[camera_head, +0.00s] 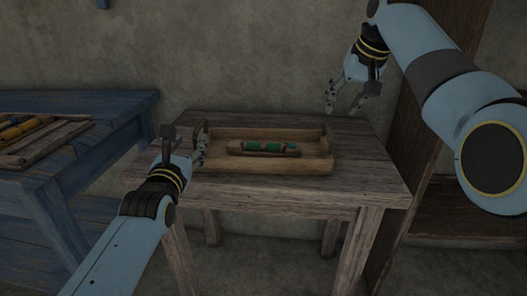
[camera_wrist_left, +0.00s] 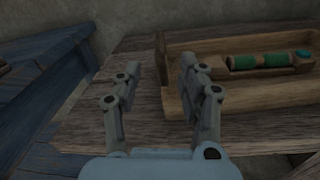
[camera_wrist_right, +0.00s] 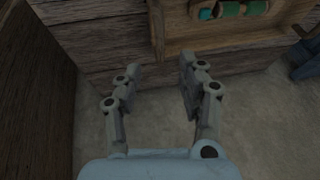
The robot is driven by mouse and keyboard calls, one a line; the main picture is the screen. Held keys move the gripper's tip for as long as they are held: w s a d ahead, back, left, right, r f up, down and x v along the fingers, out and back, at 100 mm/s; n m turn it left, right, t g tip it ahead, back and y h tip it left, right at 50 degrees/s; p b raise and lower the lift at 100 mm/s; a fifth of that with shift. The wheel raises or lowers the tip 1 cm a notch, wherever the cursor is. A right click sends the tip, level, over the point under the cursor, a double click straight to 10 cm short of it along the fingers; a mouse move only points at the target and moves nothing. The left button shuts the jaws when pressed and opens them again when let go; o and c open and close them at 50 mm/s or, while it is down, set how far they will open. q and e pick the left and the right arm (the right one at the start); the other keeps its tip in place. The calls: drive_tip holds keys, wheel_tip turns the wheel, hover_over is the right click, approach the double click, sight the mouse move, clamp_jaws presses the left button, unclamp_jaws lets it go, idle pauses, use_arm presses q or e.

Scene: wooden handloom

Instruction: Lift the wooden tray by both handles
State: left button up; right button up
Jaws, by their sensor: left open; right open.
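The wooden tray (camera_head: 315,165) sits on the wooden table, with a raised handle at its left end (camera_head: 203,130) and another at its right end (camera_head: 324,136). A shuttle-like wooden piece with green thread (camera_head: 264,148) lies inside it. My left gripper (camera_head: 193,146) is open and empty by the tray's left end; whether it touches is unclear. In the left wrist view the tray (camera_wrist_left: 245,98) is right of the fingers. My right gripper (camera_head: 347,104) is open and empty, above and behind the tray's right end. The tray (camera_wrist_right: 228,40) shows at the top of the right wrist view.
The wooden table (camera_head: 345,187) has bare top around the tray. A blue bench (camera_head: 75,165) with a tray of coloured spools (camera_head: 30,136) stands at left. A tall wooden post (camera_head: 415,150) rises at right. A plain wall (camera_head: 240,60) is behind.

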sight(199, 128)
use_arm(q)
drive_tip(key=w, duration=0.9)
drive_tip(key=shift+w+d, duration=0.1)
use_arm(e)
drive_tip(key=x, duration=0.9)
drive_tip(key=shift+f, duration=0.1)
use_arm(q)
clamp_jaws()
use_arm(e)
clamp_jaws()
